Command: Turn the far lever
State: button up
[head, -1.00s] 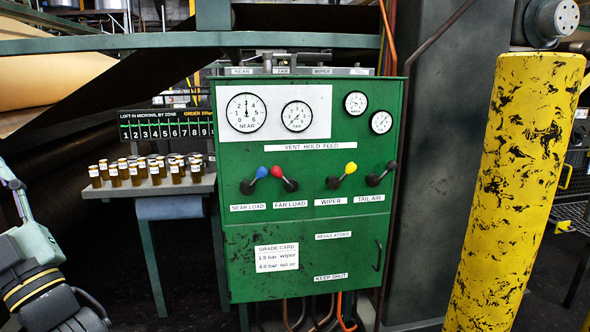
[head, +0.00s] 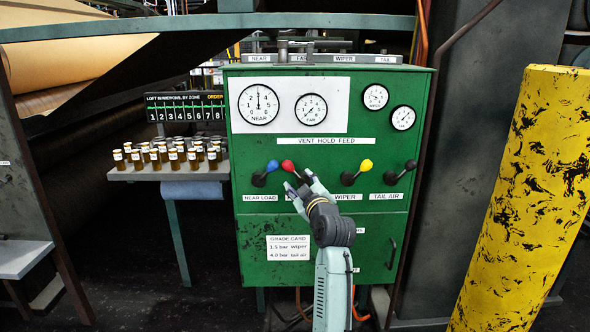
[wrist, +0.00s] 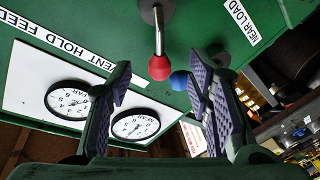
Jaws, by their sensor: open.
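The far lever has a red knob (head: 288,166) and sits on the green panel (head: 250,226), between the blue and yellow levers. It tilts up and left; its pivot is mostly hidden behind my gripper in the head view. My gripper (head: 298,186) is in front of the panel at this lever. In the wrist view my gripper is open, and the red knob (wrist: 159,67) shows in the gap between the two fingers. Its metal stem runs up to a dark pivot. The blue knob (wrist: 179,80) is close beside the right finger; I cannot tell whether they touch.
The near lever's blue knob (head: 272,166) is just left of the red one. The wiper lever's yellow knob (head: 366,164) and the black tail air lever (head: 401,172) are to the right. A yellow post (head: 520,200) stands right, a shelf of jars (head: 175,172) left.

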aim_at(294, 172)
jog(key=p+x, duration=0.2)
jog(key=x, duration=0.6)
jog(key=shift+c, duration=0.5)
grip_shut()
